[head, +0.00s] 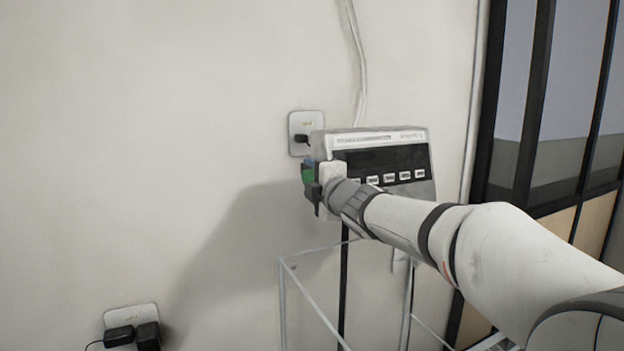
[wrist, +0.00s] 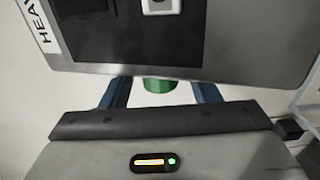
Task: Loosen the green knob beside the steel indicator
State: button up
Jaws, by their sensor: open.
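The steel indicator (head: 415,187) is a grey box with a dark display and a row of buttons, in front of the white wall. Its face also shows in the wrist view (wrist: 200,45). The green knob (head: 307,174) is at the indicator's left side, partly hidden by my gripper. In the wrist view the green knob (wrist: 158,85) shows below the indicator's edge, between my two blue fingers. My gripper (wrist: 160,93) is open, with one finger on each side of the knob. I cannot tell whether the fingers touch it.
A wall socket with a black plug (head: 301,139) is just behind the indicator's left. Another socket with black adapters (head: 133,335) is low at the left. A thin metal frame (head: 318,311) stands below the indicator. A dark-framed glass partition (head: 535,110) is at the right.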

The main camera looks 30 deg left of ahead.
jog(key=shift+c, duration=0.4)
jog(key=c, duration=0.9)
jog(key=p, duration=0.3)
jog(key=shift+r+g+h, duration=0.3)
jog(key=shift+r, duration=0.05)
jog(key=shift+f+p, duration=0.1)
jog(key=shift+p, duration=0.95)
jog(key=shift+f+h, duration=0.2)
jog(key=shift+h, duration=0.1)
jog(key=o, duration=1)
